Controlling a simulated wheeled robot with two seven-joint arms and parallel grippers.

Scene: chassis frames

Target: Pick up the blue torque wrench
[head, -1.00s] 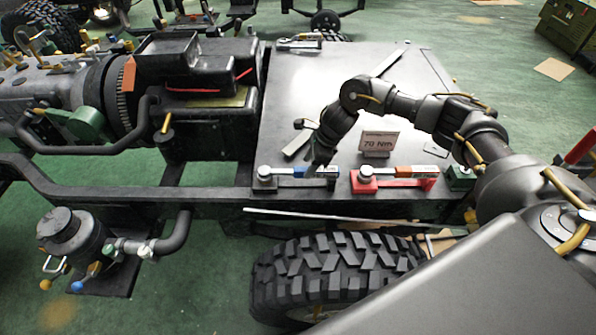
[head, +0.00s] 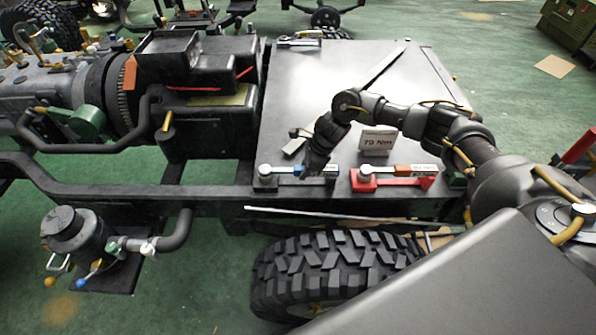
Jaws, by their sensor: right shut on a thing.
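The blue torque wrench (head: 288,169) lies across a dark holder at the front edge of the flat grey deck, its round head at the left. My right gripper (head: 315,171) reaches down from above and is shut on the wrench's handle. The gripper and forearm hide part of the handle, and I cannot tell a clear gap between wrench and holder. My left gripper is not in view.
A large tyre (head: 335,265) is below the deck edge. The deck's middle is mostly clear.

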